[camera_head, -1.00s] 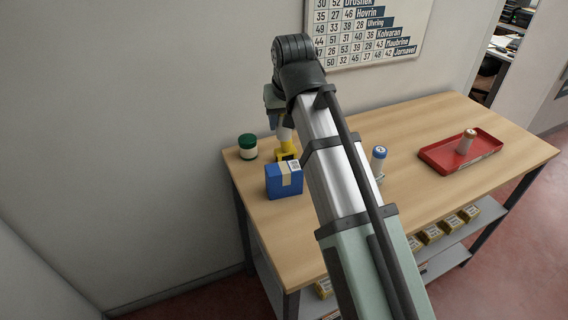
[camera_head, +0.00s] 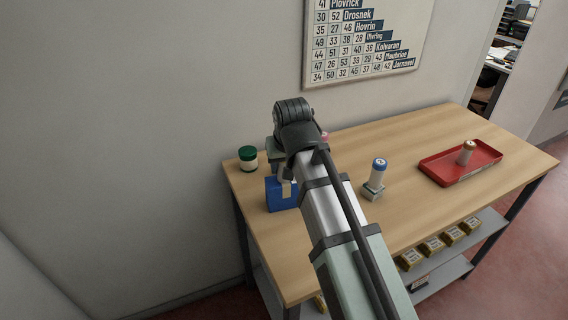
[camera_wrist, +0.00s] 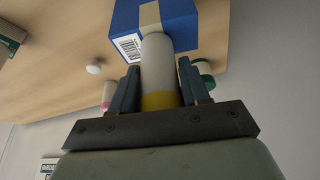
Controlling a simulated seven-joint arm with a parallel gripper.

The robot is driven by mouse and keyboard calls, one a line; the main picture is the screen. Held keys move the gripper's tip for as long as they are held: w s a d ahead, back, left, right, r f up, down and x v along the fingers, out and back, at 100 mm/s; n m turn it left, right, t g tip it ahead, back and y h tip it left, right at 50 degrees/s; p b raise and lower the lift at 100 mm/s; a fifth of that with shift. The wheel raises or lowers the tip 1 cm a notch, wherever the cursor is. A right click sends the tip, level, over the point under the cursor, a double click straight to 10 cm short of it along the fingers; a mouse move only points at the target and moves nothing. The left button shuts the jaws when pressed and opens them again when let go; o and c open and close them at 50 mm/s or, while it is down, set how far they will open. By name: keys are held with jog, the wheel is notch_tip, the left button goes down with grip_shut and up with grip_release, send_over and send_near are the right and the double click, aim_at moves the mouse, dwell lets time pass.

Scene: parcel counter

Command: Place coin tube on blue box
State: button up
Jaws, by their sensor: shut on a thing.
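My gripper (camera_wrist: 158,85) is shut on the coin tube (camera_wrist: 159,60), a pale cylinder with a yellow band at the end nearest the gripper. The blue box (camera_wrist: 190,35) has a tan tape strip and a barcode label. In the wrist view the tube's far end overlaps the box; whether they touch I cannot tell. In the head view the blue box (camera_head: 281,200) stands at the table's left front, partly behind my arm. My gripper and the tube are mostly hidden there by the wrist.
A green-lidded jar (camera_head: 248,159) stands left behind the box. A pink-topped thing (camera_head: 324,137) shows behind my wrist.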

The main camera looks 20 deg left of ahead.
jog(key=shift+f, duration=0.1)
jog(key=o, duration=1.2)
jog(key=v, duration=1.2)
jog(key=shift+w, duration=0.1)
jog(key=shift+o, duration=0.2)
